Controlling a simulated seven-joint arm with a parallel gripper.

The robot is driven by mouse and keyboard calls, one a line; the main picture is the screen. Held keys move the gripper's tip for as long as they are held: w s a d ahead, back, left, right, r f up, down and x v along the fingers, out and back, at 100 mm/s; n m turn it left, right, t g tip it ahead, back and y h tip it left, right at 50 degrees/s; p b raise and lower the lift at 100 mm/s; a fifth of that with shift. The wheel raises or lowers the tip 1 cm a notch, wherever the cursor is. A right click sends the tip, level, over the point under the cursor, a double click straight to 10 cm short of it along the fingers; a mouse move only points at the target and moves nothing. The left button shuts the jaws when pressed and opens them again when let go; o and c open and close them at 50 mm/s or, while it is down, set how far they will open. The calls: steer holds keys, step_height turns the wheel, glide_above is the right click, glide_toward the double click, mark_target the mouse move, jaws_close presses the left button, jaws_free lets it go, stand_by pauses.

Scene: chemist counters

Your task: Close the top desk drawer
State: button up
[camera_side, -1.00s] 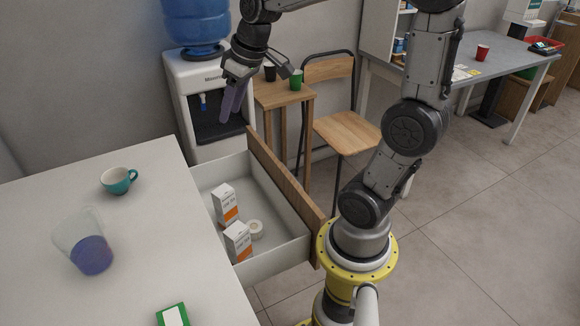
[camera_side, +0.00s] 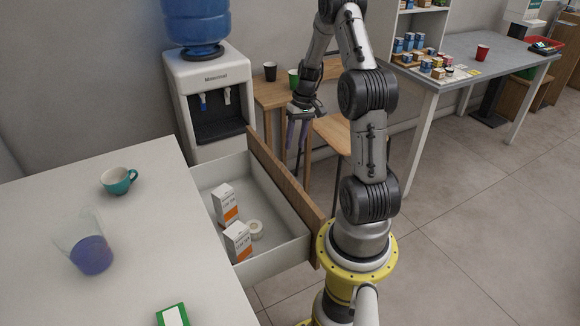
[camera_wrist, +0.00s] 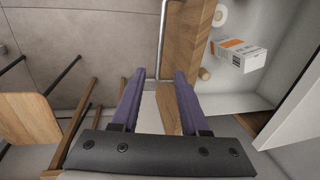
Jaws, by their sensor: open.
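The top drawer of the white desk (camera_side: 150,235) is pulled open, and its wooden front (camera_side: 284,187) faces right in the side view. In the wrist view, the drawer front (camera_wrist: 184,50) runs down the upper middle with its metal bar handle (camera_wrist: 161,40) on the left side. My gripper (camera_side: 296,146) is open and empty, its purple fingers pointing down, apart from each other. It hangs near the far part of the drawer front, on its outer side. In the wrist view, my gripper (camera_wrist: 157,78) has the handle's end between the fingertips; I cannot tell whether anything touches.
Inside the drawer are two white-orange boxes (camera_side: 225,203) and a tape roll (camera_side: 255,229). A water dispenser (camera_side: 212,75), a small table (camera_side: 270,96) and a chair (camera_side: 335,133) stand behind.

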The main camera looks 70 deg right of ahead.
steer(key=f, duration=0.3)
steer(key=w+a+f, duration=0.1)
steer(key=f, duration=0.5)
steer(key=shift+w+a+f, duration=0.2)
steer(key=shift+f, duration=0.15)
jaws_close()
stand_by(0.9)
